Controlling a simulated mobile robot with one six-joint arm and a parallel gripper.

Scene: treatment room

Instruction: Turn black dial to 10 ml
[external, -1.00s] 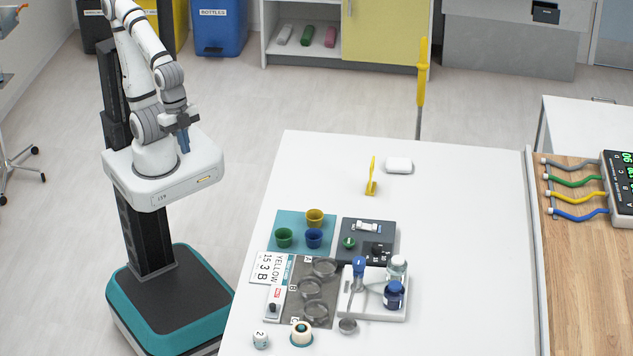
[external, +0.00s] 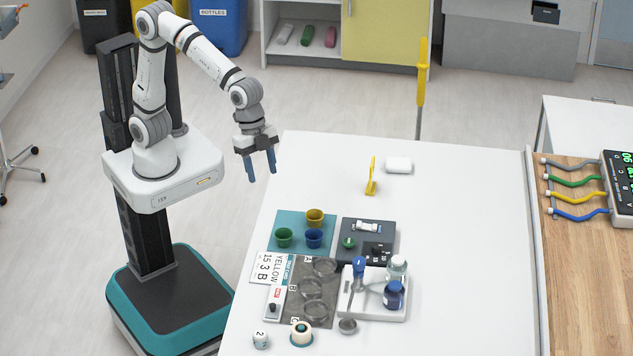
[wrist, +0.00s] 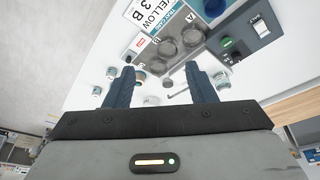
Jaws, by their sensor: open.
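A small dark knob (external: 272,308) sits on a white strip with a red label (external: 278,291), at the left of the worktop items. It is the likeliest black dial, but its scale and setting are too small to read. A round cream piece with a dark centre (external: 301,334) stands near the front edge. The white strip also shows in the wrist view (wrist: 138,43). My gripper (external: 261,174) is open and empty, pointing down beside the table's left edge, well apart from the knob. In the wrist view its two blue fingers (wrist: 160,75) are spread.
Coloured cups stand on a teal mat (external: 286,218). A dark panel (external: 352,229) bears a green knob and a switch. A white tray (external: 398,314) holds bottles. A yellow upright piece (external: 371,178) stands farther back. The table's (external: 470,240) right side is clear.

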